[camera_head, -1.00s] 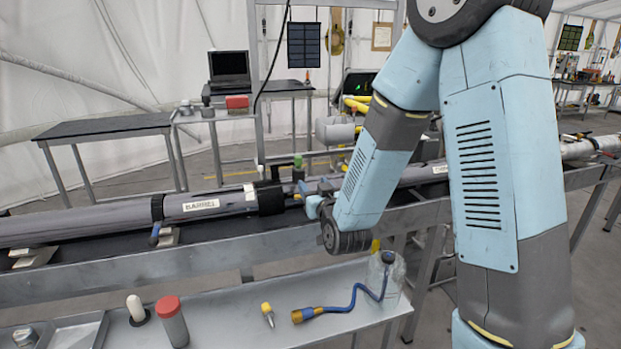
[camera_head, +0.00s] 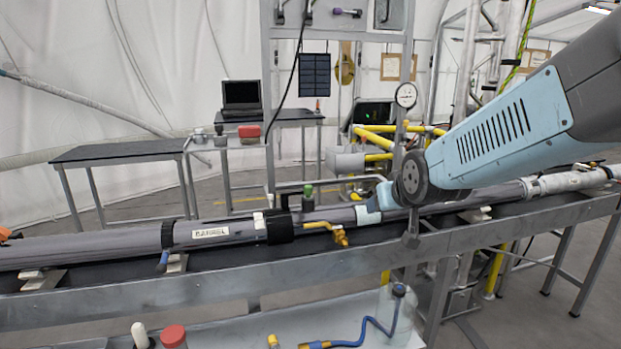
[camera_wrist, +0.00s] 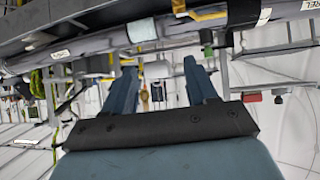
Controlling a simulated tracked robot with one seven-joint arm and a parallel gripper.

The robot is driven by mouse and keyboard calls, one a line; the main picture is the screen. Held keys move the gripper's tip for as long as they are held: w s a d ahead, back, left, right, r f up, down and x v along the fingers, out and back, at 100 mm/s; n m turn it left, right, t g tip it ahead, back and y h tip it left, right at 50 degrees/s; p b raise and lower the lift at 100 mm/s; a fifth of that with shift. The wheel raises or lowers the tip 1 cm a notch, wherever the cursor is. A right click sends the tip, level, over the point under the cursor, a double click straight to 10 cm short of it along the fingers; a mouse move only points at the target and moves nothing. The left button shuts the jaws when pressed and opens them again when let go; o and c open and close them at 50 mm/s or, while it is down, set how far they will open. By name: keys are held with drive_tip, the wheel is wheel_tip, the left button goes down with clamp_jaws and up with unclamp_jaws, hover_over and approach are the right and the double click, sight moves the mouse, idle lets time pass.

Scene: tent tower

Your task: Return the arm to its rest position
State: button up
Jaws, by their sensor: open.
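My arm reaches in from the right in the head view, its light-blue and grey links above the right part of the long pipe. I cannot tell whether any part of the gripper touches the pipe.
The long grey pipe (camera_head: 100,245) lies on a metal bench (camera_head: 150,297). A brass fitting with a yellow handle (camera_head: 325,230) is on the pipe, left of my gripper. A gauge (camera_head: 406,95) stands behind.

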drive_tip(key=s+d+r+m+g, duration=0.1)
drive_tip(key=s+d+g, duration=0.1)
drive_tip(key=s, duration=0.7)
drive_tip(key=s+d+r+m+g+h, duration=0.1)
drive_tip(key=s+d, duration=0.4)
drive_tip(key=s, duration=0.5)
drive_tip(key=shift+r+g, duration=0.6)
drive_tip(key=shift+g, duration=0.4)
